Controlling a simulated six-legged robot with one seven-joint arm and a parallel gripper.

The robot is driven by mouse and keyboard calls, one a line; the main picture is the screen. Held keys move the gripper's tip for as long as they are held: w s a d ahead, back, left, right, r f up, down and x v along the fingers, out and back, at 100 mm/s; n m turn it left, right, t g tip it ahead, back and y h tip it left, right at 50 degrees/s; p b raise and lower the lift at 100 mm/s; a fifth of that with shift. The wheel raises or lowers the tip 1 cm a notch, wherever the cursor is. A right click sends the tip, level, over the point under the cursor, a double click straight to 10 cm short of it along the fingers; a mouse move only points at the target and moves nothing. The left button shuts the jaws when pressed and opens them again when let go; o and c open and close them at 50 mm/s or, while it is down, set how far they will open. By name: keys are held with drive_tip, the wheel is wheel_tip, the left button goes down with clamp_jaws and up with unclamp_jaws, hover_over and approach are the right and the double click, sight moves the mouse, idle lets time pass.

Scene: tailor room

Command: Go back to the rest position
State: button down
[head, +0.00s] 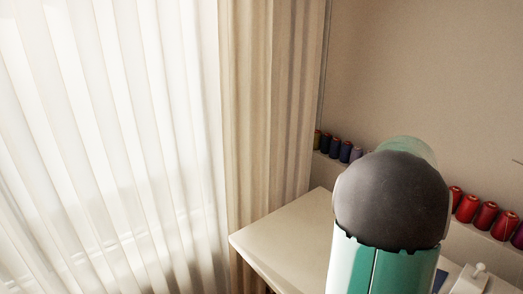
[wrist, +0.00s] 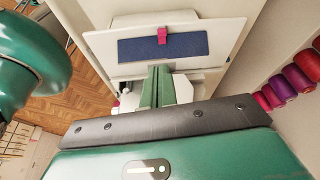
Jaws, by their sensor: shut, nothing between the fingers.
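My gripper (wrist: 158,74) shows in the wrist view as two green fingers close together. It is shut with nothing between the fingers. It points toward a white panel (wrist: 106,42) that carries a dark blue cloth piece (wrist: 187,47) with a small magenta item (wrist: 162,36) at its top edge. I cannot tell the distance between the fingertips and the panel. In the head view my own arm stands at the right and hides my gripper.
A pale table (head: 281,235) has a free corner left of my arm. Thread spools (head: 487,214) line the wall behind it; several show in the wrist view (wrist: 300,80). A white object (head: 470,281) sits at lower right. Curtains (head: 110,150) hang left. Wooden floor (wrist: 42,48) shows left.

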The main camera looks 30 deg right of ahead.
drive_tip(key=w+a+r+n+t, duration=0.2)
drive_tip(key=w+a+n, duration=0.25)
drive_tip(key=a, duration=0.35)
drive_tip(key=w+a+r+n+t, duration=0.2)
drive_tip(key=w+a+n, duration=0.1)
drive_tip(key=a+n, duration=0.4)
drive_tip(key=w+a+r+n+t, duration=0.15)
drive_tip(key=w+a+n, duration=0.3)
drive_tip(key=a, duration=0.45)
drive_tip(key=s+a+r+n+t, duration=0.1)
drive_tip(key=s+a+n+t, duration=0.1)
drive_tip(key=a+n, duration=0.6)
drive_tip(key=s+a+r+n+t+y, duration=0.1)
drive_tip(key=s+a+n, duration=0.2)
drive_tip(key=a+n, duration=0.5)
drive_tip(key=a, duration=0.4)
drive_tip(key=shift+a+r+t, duration=0.2)
drive_tip(key=shift+t, duration=0.15)
drive_tip(key=shift+s+d, duration=0.1)
